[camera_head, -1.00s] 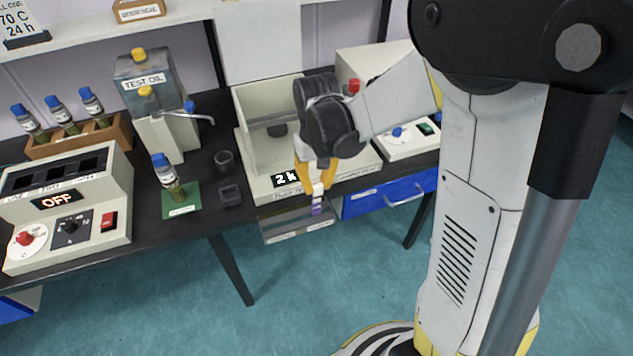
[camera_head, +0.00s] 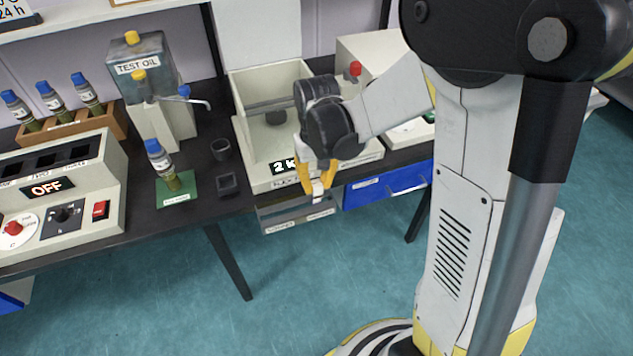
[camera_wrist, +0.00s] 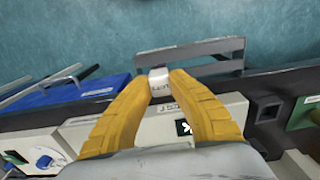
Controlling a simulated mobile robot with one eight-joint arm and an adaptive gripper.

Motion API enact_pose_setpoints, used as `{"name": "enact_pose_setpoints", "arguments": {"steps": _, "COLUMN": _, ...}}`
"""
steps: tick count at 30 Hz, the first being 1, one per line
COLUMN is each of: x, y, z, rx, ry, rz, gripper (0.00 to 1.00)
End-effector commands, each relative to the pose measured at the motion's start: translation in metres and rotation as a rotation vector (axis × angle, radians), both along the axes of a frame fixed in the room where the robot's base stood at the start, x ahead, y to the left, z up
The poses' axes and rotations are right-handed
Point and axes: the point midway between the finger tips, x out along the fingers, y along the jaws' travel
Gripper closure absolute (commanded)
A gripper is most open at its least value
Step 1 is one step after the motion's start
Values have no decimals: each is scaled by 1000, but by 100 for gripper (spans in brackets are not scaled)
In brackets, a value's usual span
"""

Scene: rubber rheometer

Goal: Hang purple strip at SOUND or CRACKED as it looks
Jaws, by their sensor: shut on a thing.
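My gripper (camera_head: 317,190) is at the front edge of the bench, just above the grey hanging rack (camera_head: 268,226). The tab also shows below the fingertips in the head view (camera_head: 318,196). No purple shows in either present view, so the strip itself is hidden. The rack also shows just beyond the fingertips in the wrist view (camera_wrist: 205,47). Two small labels are on its front, too small to read surely. I cannot tell whether the tab touches the rack.
A pale balance-like box (camera_head: 270,184) stands behind my gripper. A blue drawer (camera_head: 375,192) with a bar handle is close on the right. A dark cup (camera_head: 221,149), a square dark pot (camera_head: 228,184) and a green mat (camera_head: 166,200) with a bottle lie left. Floor in front is clear.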

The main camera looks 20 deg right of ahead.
Motion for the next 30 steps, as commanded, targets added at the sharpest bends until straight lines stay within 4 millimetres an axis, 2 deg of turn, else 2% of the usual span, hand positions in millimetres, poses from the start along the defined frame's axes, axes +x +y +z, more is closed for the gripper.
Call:
{"name": "enact_pose_setpoints", "arguments": {"steps": 19, "x": 0, "y": 0, "z": -33, "rx": 0, "ry": 0, "rz": 0, "gripper": 100}}
{"name": "enact_pose_setpoints", "arguments": {"steps": 20, "x": 0, "y": 0, "z": -32, "rx": 0, "ry": 0, "rz": 0, "gripper": 69}}
{"name": "enact_pose_setpoints", "arguments": {"steps": 21, "x": 0, "y": 0, "z": -31, "rx": 0, "ry": 0, "rz": 0, "gripper": 57}}
{"name": "enact_pose_setpoints", "arguments": {"steps": 30, "x": 0, "y": 0, "z": -30, "rx": 0, "ry": 0, "rz": 0, "gripper": 57}}
